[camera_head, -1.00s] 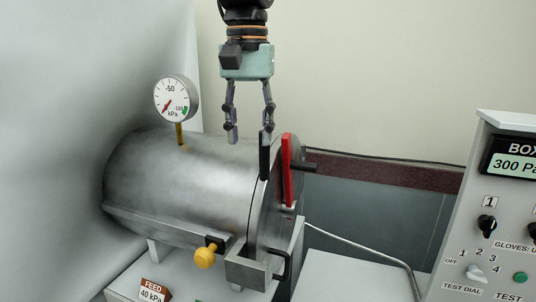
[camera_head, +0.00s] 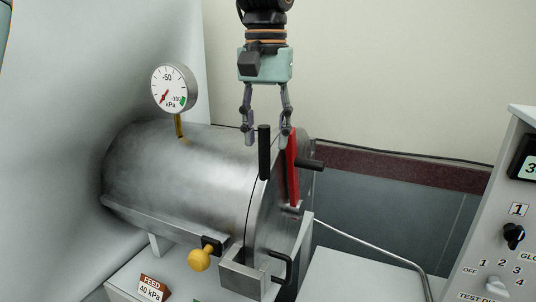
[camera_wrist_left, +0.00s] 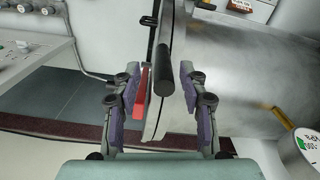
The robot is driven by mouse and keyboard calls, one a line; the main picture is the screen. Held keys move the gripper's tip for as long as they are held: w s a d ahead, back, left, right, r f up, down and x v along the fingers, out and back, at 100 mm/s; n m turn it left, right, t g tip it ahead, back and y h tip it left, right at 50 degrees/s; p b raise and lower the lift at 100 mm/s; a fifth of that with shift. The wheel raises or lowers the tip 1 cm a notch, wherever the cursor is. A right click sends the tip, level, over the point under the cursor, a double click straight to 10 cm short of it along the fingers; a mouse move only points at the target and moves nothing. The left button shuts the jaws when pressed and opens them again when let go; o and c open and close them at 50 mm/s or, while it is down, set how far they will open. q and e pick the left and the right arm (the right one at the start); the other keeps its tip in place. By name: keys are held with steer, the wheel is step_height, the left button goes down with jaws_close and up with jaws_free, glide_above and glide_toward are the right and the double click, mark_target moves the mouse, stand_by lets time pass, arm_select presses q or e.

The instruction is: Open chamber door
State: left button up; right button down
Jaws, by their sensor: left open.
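The metal chamber (camera_head: 185,180) lies on its side, with its round door (camera_head: 270,222) at the right end; the door looks shut. A red bar (camera_head: 292,172) stands on the door face, and an upright black handle (camera_head: 264,152) rises at the rim. My left gripper (camera_head: 267,136) points down over the rim, open and empty. In the left wrist view, its fingers (camera_wrist_left: 160,85) straddle the black handle (camera_wrist_left: 172,60) and the rim; the red bar (camera_wrist_left: 142,97) lies close to the left finger. I cannot tell whether they touch. My right gripper is not in view.
A pressure gauge (camera_head: 175,88) stands on top of the chamber. A yellow knob (camera_head: 200,259) and a dark latch bracket (camera_head: 282,268) sit at its front. A control box (camera_head: 500,235) is at the right. A thin pipe (camera_head: 375,243) runs between. Space right of the door looks free.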

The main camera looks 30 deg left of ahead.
mark_target(264, 175)
arm_select(q)
steer(key=f, duration=0.2)
steer(key=a+f, duration=0.1)
steer(key=f, duration=0.1)
steer(key=shift+s, duration=0.2)
steer(key=shift+w+d+f, duration=0.1)
steer(key=shift+f, duration=0.2)
steer(key=shift+w+d+f, duration=0.2)
steer(key=shift+d+f, duration=0.05)
steer(key=shift+d, duration=0.05)
steer(key=shift+s, duration=0.1)
steer(key=shift+s, duration=0.1)
steer(key=shift+c, duration=0.7)
steer(key=shift+a, duration=0.25)
steer(key=c, duration=0.3)
steer(key=shift+d+r, duration=0.1)
steer(key=shift+d, duration=0.25)
jaws_close()
steer(key=shift+a, duration=0.3)
steer(key=shift+d, duration=0.1)
